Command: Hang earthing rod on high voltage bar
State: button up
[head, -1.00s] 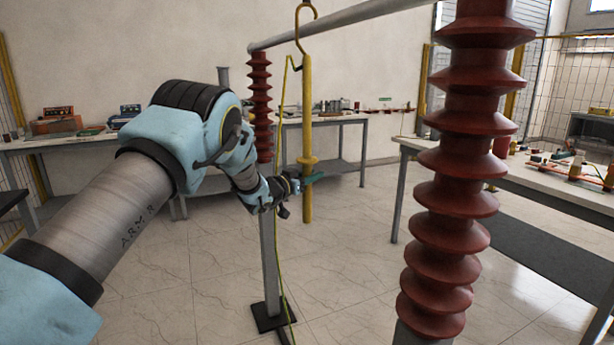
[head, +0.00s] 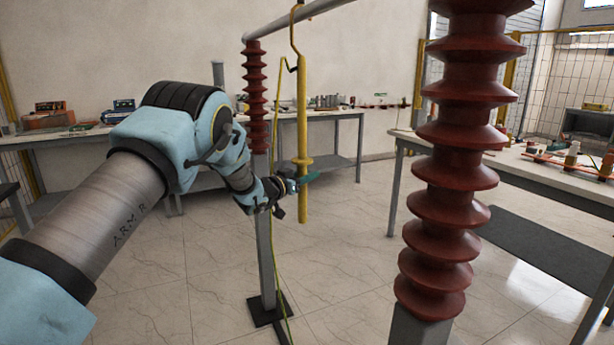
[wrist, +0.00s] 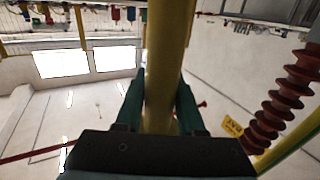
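The yellow earthing rod (head: 302,115) stands nearly upright, with a hook (head: 295,35) at its top. The hook's curve is at the grey high voltage bar (head: 315,12), its crown slightly above the bar. I cannot tell whether it rests on the bar. My gripper (head: 305,182) is at the lower part of the rod, just below its collar. In the wrist view the green fingers (wrist: 160,108) lie on both sides of the rod (wrist: 165,65) and look closed on it. A thin yellow-green cable (head: 275,130) hangs beside the rod down to the floor.
A large red-brown insulator (head: 447,170) stands close at the right. A smaller one (head: 255,95) on a grey post carries the bar's far end. Tables with equipment stand along the back (head: 335,113) and right (head: 515,160). The floor between is open.

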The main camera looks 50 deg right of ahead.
jog(key=o, duration=0.5)
jog(key=shift+f, duration=0.1)
jog(key=shift+a, duration=0.15)
jog(key=a+b, duration=0.1)
jog(key=a, duration=0.2)
jog(key=a+b, duration=0.1)
jog(key=a, duration=0.3)
jog(key=s+a+b, duration=0.1)
jog(key=a, duration=0.2)
jog(key=shift+a+r+b, duration=0.2)
jog(key=shift+a+b, duration=0.05)
jog(key=shift+b, duration=0.05)
